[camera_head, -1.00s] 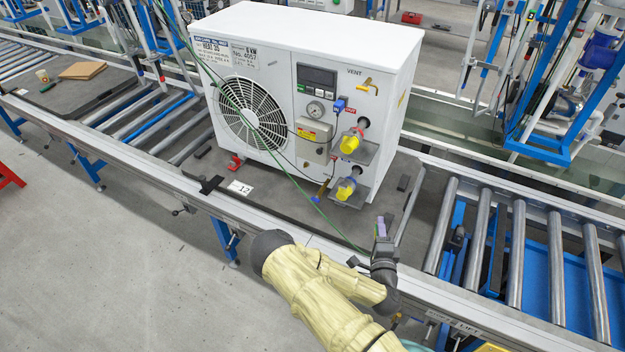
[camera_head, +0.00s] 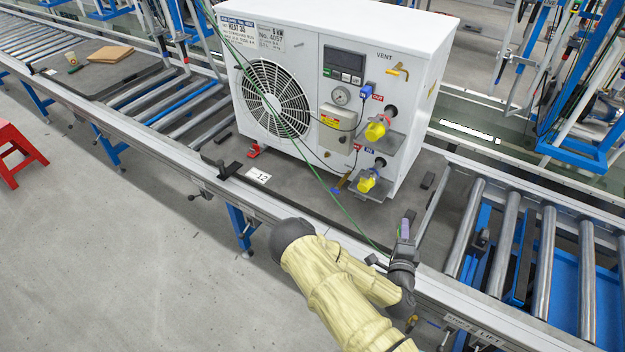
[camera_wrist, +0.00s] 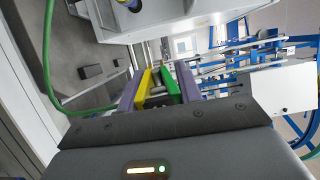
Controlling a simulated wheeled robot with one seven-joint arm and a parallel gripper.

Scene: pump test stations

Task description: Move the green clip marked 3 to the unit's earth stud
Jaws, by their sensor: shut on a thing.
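My gripper (camera_head: 405,228) is low in front of the white unit's right end, above the bench edge and apart from the unit (camera_head: 300,75). In the wrist view its purple fingers (camera_wrist: 160,88) are shut on a small clip with a green side (camera_wrist: 170,86) and a yellow side. The number on the clip is not readable. A green cable (camera_head: 318,178) runs from the upper left across the unit's front down towards my gripper; it also shows in the wrist view (camera_wrist: 48,60). I cannot make out the earth stud with certainty.
Two yellow-capped fittings (camera_head: 376,129) stick out of the unit's right front, with grey trays under them. A red clamp (camera_head: 254,150) and a card marked 12 (camera_head: 258,175) are at its left foot. Rollers (camera_head: 505,250) lie to the right. A red stool (camera_head: 18,148) stands at far left.

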